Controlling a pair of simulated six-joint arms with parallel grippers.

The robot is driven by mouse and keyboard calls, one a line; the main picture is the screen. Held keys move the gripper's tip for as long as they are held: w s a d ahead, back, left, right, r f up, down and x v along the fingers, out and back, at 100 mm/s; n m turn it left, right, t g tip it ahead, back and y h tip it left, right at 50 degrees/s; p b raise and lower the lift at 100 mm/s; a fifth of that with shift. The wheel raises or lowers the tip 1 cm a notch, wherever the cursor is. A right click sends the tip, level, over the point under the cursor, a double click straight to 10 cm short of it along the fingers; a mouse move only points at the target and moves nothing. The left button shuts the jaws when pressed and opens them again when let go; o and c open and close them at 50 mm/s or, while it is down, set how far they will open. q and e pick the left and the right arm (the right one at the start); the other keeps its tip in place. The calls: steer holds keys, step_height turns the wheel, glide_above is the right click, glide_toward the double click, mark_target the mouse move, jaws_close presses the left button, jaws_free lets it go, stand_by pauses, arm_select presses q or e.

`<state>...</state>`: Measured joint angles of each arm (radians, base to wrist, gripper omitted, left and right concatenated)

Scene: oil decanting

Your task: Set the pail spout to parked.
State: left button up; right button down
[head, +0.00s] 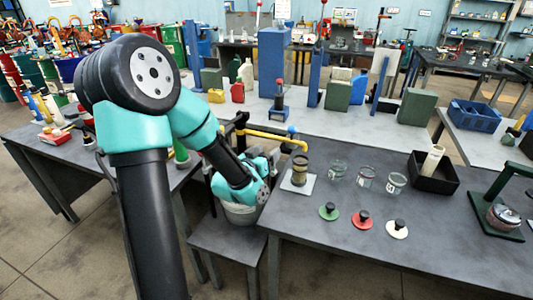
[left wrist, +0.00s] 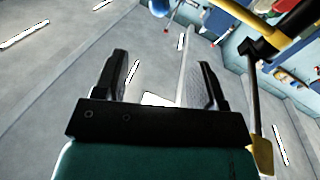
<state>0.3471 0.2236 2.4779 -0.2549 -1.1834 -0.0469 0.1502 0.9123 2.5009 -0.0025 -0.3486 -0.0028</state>
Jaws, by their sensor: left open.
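A grey pail (head: 240,214) stands on a low stand, partly hidden behind my left arm. A yellow spout (head: 268,136) runs from a black fitting (head: 240,122) above the pail out to the right, its end bent down near the jar on the bench. Yellow piping also shows at the upper right of the left wrist view (left wrist: 243,17), beside a black joint. My left gripper (left wrist: 163,80) is open, with nothing between its fingers, and apart from the yellow piping. In the head view its fingers are largely hidden near the pail. My right gripper is out of view.
A dark jar (head: 300,170) on a pale plate stands under the spout's end. Several glass jars (head: 366,178) and knobbed lids (head: 362,219) sit to its right. A black bin (head: 434,178) stands further right. The bench front (head: 430,250) is clear.

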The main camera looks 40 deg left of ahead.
arm_select(q)
steer(key=shift+c, duration=0.4)
steer(key=shift+f, duration=0.15)
steer(key=shift+c, duration=0.8)
steer(key=shift+f, duration=0.25)
steer(key=shift+c, duration=0.8)
step_height(320, 180, down, 2)
steer(key=shift+s+f+m+t, duration=0.1)
steer(key=shift+m+t, duration=0.8)
steer(key=c, duration=0.4)
steer(key=shift+s+f, duration=0.1)
steer(key=shift+f, duration=0.1)
steer(key=shift+c, duration=0.9)
jaws_close()
